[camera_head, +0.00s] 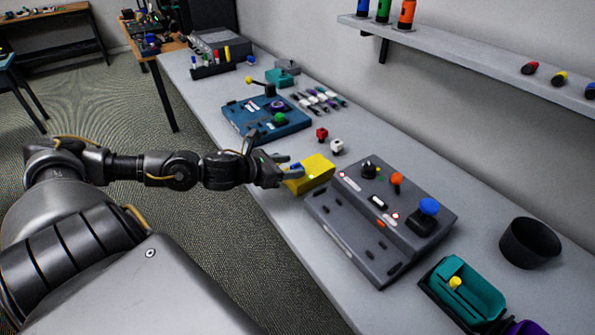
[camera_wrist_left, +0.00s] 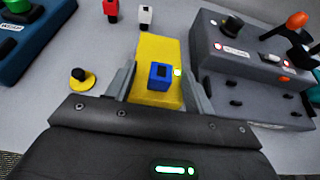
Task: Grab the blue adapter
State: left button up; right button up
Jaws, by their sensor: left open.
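A small blue adapter (camera_wrist_left: 160,74) with a dark opening sits on top of a yellow block (camera_wrist_left: 157,48) in the left wrist view. In the head view the yellow block (camera_head: 312,172) lies on the grey table, and the blue adapter (camera_head: 296,165) is partly hidden by my fingers. My left gripper (camera_head: 287,166) is open at the block's left end. In the left wrist view the two fingers of my left gripper (camera_wrist_left: 160,88) stand apart on either side of the adapter, with nothing held between them. My right gripper does not show.
A grey control box (camera_head: 375,220) stands close to the right of the yellow block. A red connector (camera_head: 321,134) and a white connector (camera_head: 337,146) stand behind it. A yellow-and-black piece (camera_wrist_left: 82,79) lies left of my gripper. A blue panel (camera_head: 262,120) stands farther back.

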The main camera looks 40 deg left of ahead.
aim_at(297, 166)
pick_arm(q)
jog(key=p+x, duration=0.1)
jog(key=x, duration=0.2)
jog(key=shift+d+f, duration=0.1)
jog(key=shift+w+d+f, duration=0.15)
jog(key=shift+w+f, duration=0.05)
jog(key=shift+w, duration=0.05)
jog(key=c, duration=1)
jog(key=shift+c, duration=0.4)
